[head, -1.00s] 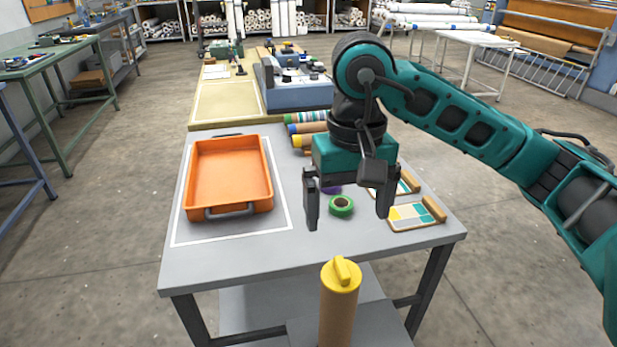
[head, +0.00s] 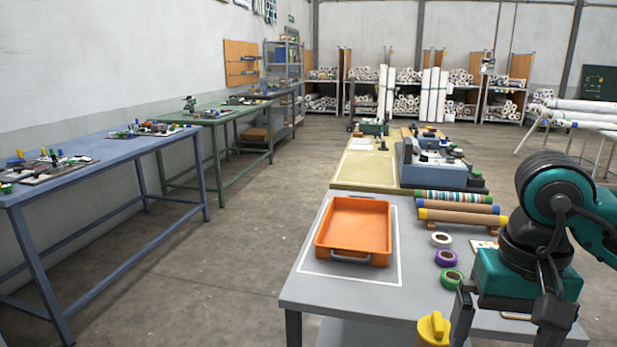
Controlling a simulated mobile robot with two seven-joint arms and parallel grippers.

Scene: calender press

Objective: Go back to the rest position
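My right gripper (head: 503,335) is at the lower right of the head view, above the near right part of the grey table (head: 300,290). Its near finger shows, but the fingertips run to the picture's lower edge. The fingers stand wide apart, with nothing seen between them. My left gripper is not in view. An orange tray (head: 355,254) with a grey handle sits inside a white outline on the table. White (head: 441,240), purple (head: 446,258) and green (head: 452,279) tape rolls lie to its right.
Patterned and brown rolls (head: 462,217) lie behind the tape rolls. A blue-grey machine (head: 432,172) stands on the yellow-topped table beyond. Blue (head: 110,150) and green benches line the left wall. The floor between is clear.

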